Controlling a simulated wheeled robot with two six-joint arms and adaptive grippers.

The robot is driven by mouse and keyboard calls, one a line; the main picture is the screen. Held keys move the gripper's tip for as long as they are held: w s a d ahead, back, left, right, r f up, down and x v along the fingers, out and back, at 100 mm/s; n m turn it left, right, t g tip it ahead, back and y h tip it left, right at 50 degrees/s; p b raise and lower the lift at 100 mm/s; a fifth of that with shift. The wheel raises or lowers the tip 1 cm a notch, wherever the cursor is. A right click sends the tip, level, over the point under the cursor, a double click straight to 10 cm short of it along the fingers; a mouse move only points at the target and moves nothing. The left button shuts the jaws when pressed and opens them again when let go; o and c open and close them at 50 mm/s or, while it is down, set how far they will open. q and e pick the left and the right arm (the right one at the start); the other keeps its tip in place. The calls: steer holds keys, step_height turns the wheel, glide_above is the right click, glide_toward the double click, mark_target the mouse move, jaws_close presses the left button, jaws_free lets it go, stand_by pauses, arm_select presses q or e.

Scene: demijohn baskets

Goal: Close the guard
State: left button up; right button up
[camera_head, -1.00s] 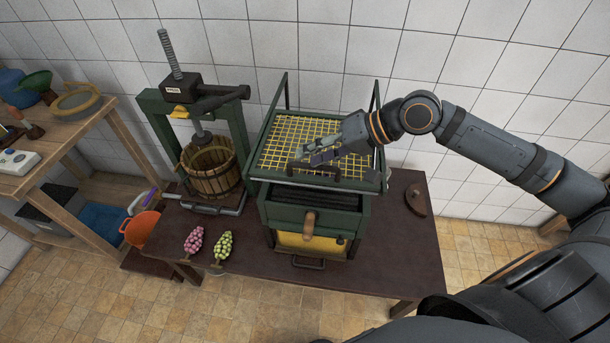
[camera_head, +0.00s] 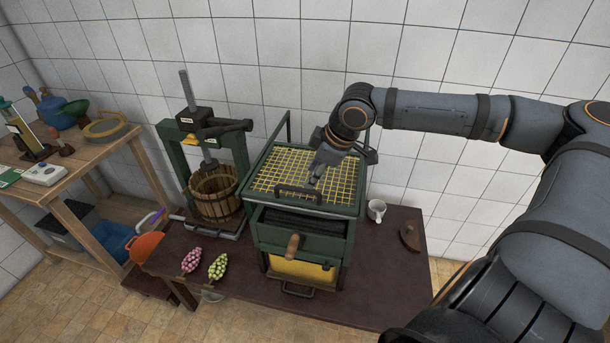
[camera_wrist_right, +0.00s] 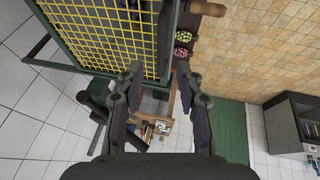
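The guard (camera_head: 268,178) is a yellow wire mesh in a green frame. It lies roughly flat over the top of the green machine (camera_head: 335,251) and looks lowered. Its dark handle (camera_head: 298,193) at the front edge is clear of my fingers. My right gripper (camera_head: 318,177) is over the mesh, behind and right of the handle; contact with the mesh cannot be told. The right wrist view shows the gripper (camera_wrist_right: 158,80) open and empty, with the guard (camera_wrist_right: 105,30) beyond its fingertips. My left gripper is not in view.
A press with a wooden basket (camera_head: 216,194) stands left of the machine. Pink grapes (camera_head: 191,260) and green grapes (camera_head: 218,266) lie at the table's front left. A white mug (camera_head: 376,210) and a brown object (camera_head: 410,237) sit to the right. A wooden shelf (camera_head: 75,180) is at far left.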

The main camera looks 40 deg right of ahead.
mark_target(303, 190)
steer(key=x, duration=0.3)
steer(key=shift+s+d+f, duration=0.1)
steer(key=shift+s, duration=0.2)
steer(key=x, duration=0.2)
steer(key=shift+w+f, duration=0.25)
steer(key=shift+w, duration=0.05)
steer(key=shift+w+a+f, duration=0.2)
steer(key=shift+a+f, duration=0.1)
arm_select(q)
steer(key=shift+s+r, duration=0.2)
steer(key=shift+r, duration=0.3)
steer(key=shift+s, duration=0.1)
arm_select(e)
steer(key=shift+c, duration=1)
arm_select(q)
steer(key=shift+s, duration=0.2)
arm_select(e)
jaws_close()
